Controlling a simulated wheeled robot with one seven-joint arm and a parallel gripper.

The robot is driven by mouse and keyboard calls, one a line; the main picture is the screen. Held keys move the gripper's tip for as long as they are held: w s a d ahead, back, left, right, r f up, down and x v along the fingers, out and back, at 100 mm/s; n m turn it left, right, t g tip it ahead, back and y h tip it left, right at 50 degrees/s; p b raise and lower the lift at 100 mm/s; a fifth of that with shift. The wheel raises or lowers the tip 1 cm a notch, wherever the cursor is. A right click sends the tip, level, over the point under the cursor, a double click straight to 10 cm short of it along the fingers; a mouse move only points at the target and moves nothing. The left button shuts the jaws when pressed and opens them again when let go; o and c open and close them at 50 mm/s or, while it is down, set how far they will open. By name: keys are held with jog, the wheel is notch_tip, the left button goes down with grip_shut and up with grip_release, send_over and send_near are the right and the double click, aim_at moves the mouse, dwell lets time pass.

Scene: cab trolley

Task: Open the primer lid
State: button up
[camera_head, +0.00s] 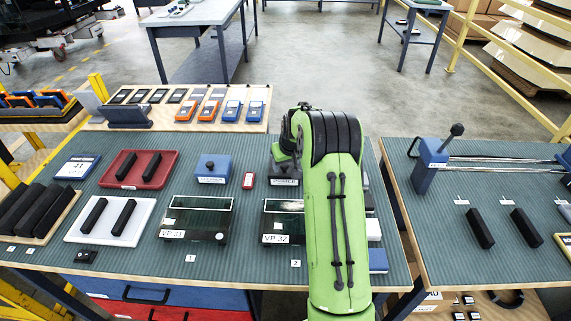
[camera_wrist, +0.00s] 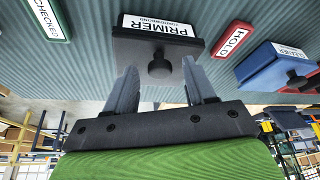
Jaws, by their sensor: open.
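The primer box (camera_wrist: 160,45) is dark grey with a white PRIMER label and a black round knob (camera_wrist: 159,66) on its lid. In the head view the primer box (camera_head: 285,177) stands on the green ribbed mat, partly hidden behind my green arm. Its lid looks closed. My gripper (camera_wrist: 158,72) is open and empty, with its two grey fingers pointing at the box. The knob appears between the fingertips in the wrist view; I cannot tell how far off it is. In the head view my arm hides the fingers.
A blue knobbed box (camera_head: 212,168) and a red HOLD tag (camera_head: 249,180) lie left of the primer. Two VP cases (camera_head: 196,218) stand in front. A red tray (camera_head: 140,170) and white tray (camera_head: 111,220) hold black bars. A second bench (camera_head: 470,240) is at right.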

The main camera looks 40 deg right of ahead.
jog(key=shift+c, duration=0.4)
grip_shut()
jog(key=shift+w+d+r+p, duration=0.15)
jog(key=shift+r+p, duration=0.15)
jog(key=shift+p, duration=0.2)
